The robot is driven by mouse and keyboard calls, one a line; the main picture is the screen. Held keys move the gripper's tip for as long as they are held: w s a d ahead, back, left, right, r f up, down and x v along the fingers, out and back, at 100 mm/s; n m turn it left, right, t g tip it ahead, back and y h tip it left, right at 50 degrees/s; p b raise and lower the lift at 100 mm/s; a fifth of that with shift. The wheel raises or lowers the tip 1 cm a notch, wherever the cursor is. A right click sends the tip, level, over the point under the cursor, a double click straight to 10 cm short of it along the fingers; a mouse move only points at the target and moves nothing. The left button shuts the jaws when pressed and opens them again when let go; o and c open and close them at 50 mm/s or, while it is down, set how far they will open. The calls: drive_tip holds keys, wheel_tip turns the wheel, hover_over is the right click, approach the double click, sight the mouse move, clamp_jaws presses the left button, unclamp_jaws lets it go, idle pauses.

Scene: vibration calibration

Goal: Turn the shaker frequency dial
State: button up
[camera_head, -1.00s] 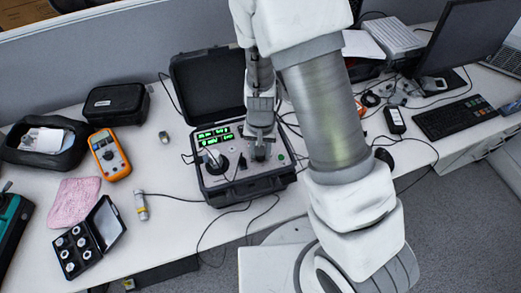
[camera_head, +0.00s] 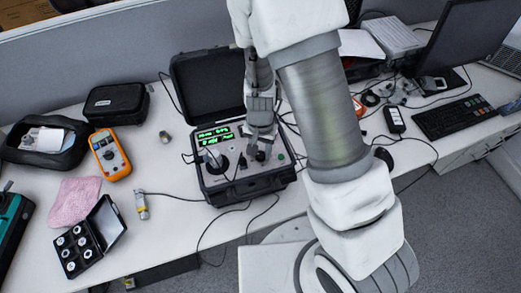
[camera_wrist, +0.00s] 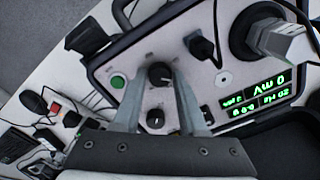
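The shaker unit (camera_head: 217,191) is an open black case with a light grey panel and a green display (camera_head: 212,136). In the wrist view, two black dials with white marks show: an upper dial (camera_wrist: 160,74) and a lower dial (camera_wrist: 155,118). I cannot read which one sets frequency. My gripper (camera_head: 254,145) is over the right part of the panel. In the wrist view its fingers are apart and empty, with the upper dial between the tips and slim gaps beside it. The lower dial shows between the fingers, nearer the palm.
A green button (camera_wrist: 117,81), a plugged black cable (camera_wrist: 199,46) and a shaker with a metal piece (camera_wrist: 272,38) are near the fingers. The raised case lid (camera_head: 207,88) stands behind. An orange multimeter (camera_head: 110,155) lies left.

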drive_tip(key=o, duration=0.3)
wheel_tip(320, 180, up, 17)
drive_tip(key=shift+r+p, duration=0.2)
drive_tip(key=shift+p, duration=0.9)
wheel_tip(320, 180, up, 11)
drive_tip(key=n+t+y, duration=0.2)
hover_over(261, 155)
drive_tip(key=s+d, duration=0.4)
drive_tip(key=d, duration=0.1)
drive_tip(key=s+d+r+n+t, duration=0.1)
drive_tip(key=s+d+r, duration=0.1)
drive_tip(key=s+d+r+t+h, duration=0.1)
drive_tip(key=s+r, duration=0.1)
drive_tip(key=s, duration=0.1)
drive_tip(key=s+d+r+n+t+h, duration=0.1)
drive_tip(key=s+d+r, duration=0.1)
drive_tip(key=s, duration=0.1)
drive_tip(key=shift+d+r+n+t+b, duration=0.25)
drive_tip(key=shift+d+n+t+b, duration=0.05)
drive_tip(key=shift+b, duration=0.1)
